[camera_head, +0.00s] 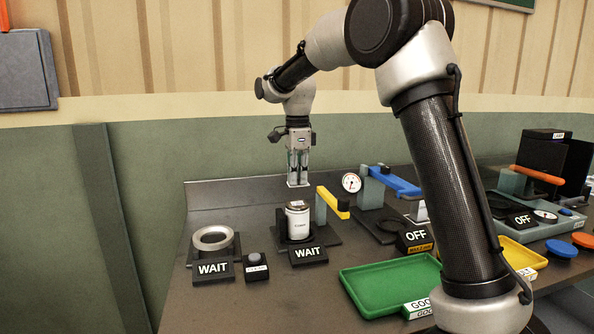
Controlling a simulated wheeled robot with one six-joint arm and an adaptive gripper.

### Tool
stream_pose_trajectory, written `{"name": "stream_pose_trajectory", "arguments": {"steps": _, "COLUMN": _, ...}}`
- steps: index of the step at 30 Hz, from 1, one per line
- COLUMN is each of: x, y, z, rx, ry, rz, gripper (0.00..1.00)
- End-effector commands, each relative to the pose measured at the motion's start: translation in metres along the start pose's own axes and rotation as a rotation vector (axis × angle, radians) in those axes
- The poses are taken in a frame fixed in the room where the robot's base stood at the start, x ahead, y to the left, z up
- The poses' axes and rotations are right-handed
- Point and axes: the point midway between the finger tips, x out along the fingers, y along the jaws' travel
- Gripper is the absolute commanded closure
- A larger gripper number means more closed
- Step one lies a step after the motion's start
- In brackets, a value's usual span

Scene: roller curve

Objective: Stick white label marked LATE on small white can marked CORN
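The small white can (298,223) stands upright on a dark stand behind a WAIT sign. Its dark print is too small to read surely, and its top looks brownish. My gripper (298,181) points straight down above the can, a clear gap over its top. A thin pale flat piece (298,185), which looks like the white label, sits at the fingertips, and the fingers appear shut on it. Its print cannot be read from here.
A yellow lever arm (333,202) stands just right of the can. A metal ring (213,238) on a stand with a WAIT sign (213,270) and a small button box (256,267) are left. A green tray (388,286) lies front right; a blue lever (394,181) stands behind.

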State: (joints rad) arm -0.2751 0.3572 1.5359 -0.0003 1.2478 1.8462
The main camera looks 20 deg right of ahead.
Motion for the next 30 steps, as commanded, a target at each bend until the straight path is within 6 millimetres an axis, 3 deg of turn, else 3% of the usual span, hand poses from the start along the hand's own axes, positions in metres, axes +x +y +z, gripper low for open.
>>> {"name": "stream_pose_trajectory", "arguments": {"steps": 15, "x": 0.05, "y": 0.0, "z": 0.0, "rx": 0.0, "ry": 0.0, "rz": 0.001, "gripper": 1.0}}
{"name": "stream_pose_trajectory", "arguments": {"steps": 30, "x": 0.057, "y": 0.0, "z": 0.0, "rx": 0.0, "ry": 0.0, "rz": 0.001, "gripper": 1.0}}
